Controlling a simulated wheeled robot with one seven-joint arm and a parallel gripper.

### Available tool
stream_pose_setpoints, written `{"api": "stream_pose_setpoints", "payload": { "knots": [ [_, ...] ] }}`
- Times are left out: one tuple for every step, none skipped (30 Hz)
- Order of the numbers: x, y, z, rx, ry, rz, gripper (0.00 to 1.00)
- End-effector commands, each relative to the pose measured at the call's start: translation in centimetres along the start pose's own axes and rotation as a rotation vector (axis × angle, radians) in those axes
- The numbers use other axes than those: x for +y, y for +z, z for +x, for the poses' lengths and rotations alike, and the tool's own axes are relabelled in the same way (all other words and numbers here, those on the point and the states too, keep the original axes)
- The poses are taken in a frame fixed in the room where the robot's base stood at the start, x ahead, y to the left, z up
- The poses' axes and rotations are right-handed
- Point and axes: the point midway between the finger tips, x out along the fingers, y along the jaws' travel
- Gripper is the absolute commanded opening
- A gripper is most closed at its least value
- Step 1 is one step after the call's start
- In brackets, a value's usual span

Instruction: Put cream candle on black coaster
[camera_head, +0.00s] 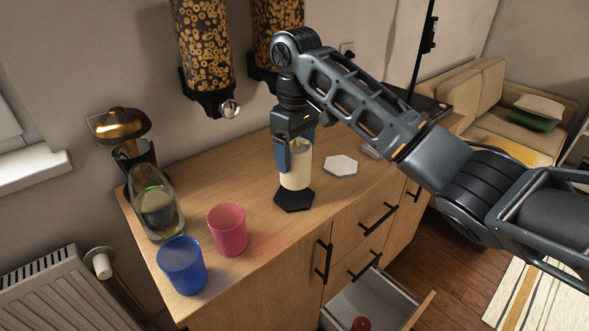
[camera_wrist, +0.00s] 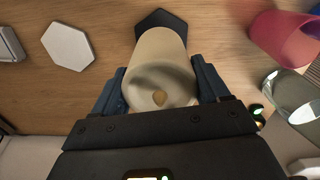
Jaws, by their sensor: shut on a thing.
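The cream candle (camera_head: 295,166) is upright between the fingers of my gripper (camera_head: 295,152), which is shut on it. In the wrist view the cream candle (camera_wrist: 160,70) stands between the two blue fingers of my gripper (camera_wrist: 160,92). The black coaster (camera_head: 294,198) is a dark hexagon on the wooden counter, directly below the candle in the head view. In the wrist view the black coaster (camera_wrist: 160,20) shows past the candle's far end, partly hidden by it. I cannot tell whether the candle's base touches the coaster.
A white hexagonal coaster (camera_head: 341,165) lies to the right on the counter (camera_head: 262,250). A pink cup (camera_head: 228,230), a blue cup (camera_head: 182,265) and a glass vessel (camera_head: 157,205) stand to the left. Cereal dispensers (camera_head: 205,50) hang behind. A drawer (camera_head: 370,305) below is open.

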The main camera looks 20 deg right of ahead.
Motion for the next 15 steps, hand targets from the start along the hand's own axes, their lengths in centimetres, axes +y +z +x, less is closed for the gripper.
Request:
{"api": "stream_pose_setpoints", "payload": {
  "knots": [
    [-0.1,-0.2,0.1,0.000,0.000,0.000,0.32],
    [-0.1,-0.2,0.2,0.000,0.000,0.001,0.32],
    [-0.2,-0.2,0.4,0.000,0.000,0.001,0.32],
    [-0.2,-0.2,0.6,-0.001,0.000,0.002,0.32],
    [-0.1,-0.1,0.9,-0.002,0.000,0.002,0.32],
    [-0.2,-0.1,1.4,-0.002,0.000,0.001,0.32],
    [-0.1,-0.1,1.8,-0.002,0.000,0.001,0.32],
    [-0.1,-0.1,2.2,-0.002,0.000,0.001,0.32],
    [-0.1,-0.1,2.8,-0.002,0.000,0.001,0.32],
    [-0.1,-0.1,3.2,-0.002,0.000,0.001,0.32],
    [-0.1,-0.1,3.6,-0.002,0.000,0.002,0.32],
    [-0.1,-0.1,4.0,-0.002,0.000,0.002,0.32],
    [-0.1,-0.1,4.1,-0.001,0.000,0.001,0.32],
    [-0.1,-0.1,4.2,0.000,0.001,0.001,0.32],
    [-0.1,-0.1,4.2,0.000,0.001,0.001,0.32]
  ]
}}
